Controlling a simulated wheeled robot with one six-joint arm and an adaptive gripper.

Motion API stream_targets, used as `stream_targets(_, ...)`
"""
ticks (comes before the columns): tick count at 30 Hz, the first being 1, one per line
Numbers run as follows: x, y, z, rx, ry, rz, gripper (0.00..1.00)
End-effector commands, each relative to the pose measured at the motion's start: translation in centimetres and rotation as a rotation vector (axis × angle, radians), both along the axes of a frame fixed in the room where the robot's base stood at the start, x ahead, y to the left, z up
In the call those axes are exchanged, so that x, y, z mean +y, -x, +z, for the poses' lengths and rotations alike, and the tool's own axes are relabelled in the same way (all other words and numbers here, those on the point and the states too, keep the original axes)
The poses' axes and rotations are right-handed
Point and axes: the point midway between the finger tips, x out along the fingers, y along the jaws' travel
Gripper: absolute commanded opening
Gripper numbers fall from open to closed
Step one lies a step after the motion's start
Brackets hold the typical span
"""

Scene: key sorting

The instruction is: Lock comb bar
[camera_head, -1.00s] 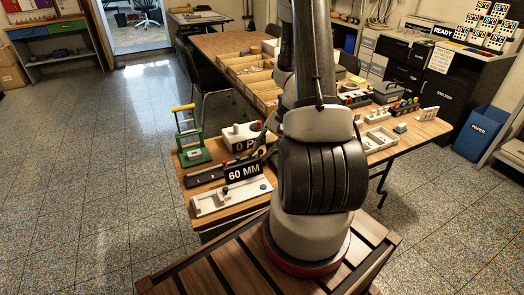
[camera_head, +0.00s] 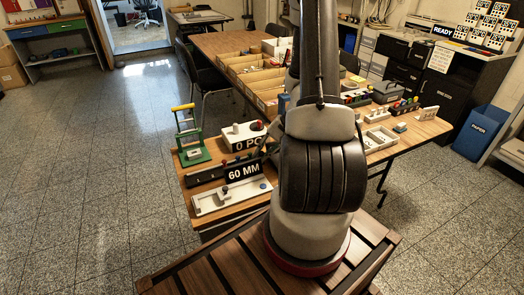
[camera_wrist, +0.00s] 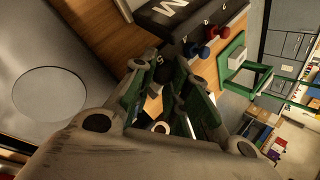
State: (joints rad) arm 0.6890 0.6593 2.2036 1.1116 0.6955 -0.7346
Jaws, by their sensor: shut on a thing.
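The dark comb bar (camera_head: 205,178) lies on the small wooden table, with small knobs along it and a "60 MM" sign (camera_head: 243,172) at its right end. In the wrist view a black block with a white letter (camera_wrist: 180,12) has a blue knob (camera_wrist: 203,51) and a red knob (camera_wrist: 222,32) beside it. My gripper (camera_wrist: 167,85) has green-padded fingers close together beside this block. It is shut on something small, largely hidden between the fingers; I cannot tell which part. In the head view my arm hides the gripper.
A green frame (camera_head: 190,150) with a yellow handle stands behind, also in the wrist view (camera_wrist: 232,58). A white "0 PC" box (camera_head: 238,133) stands behind the sign.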

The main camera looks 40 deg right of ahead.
Motion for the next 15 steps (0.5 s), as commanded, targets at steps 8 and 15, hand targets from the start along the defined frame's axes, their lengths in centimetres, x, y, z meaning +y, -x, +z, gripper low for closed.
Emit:
stream_targets(8,0.14,0.77,-0.56,-0.156,0.030,-0.004,0.00)
stream_targets(15,0.15,0.80,-0.63,-0.191,0.042,0.000,0.00)
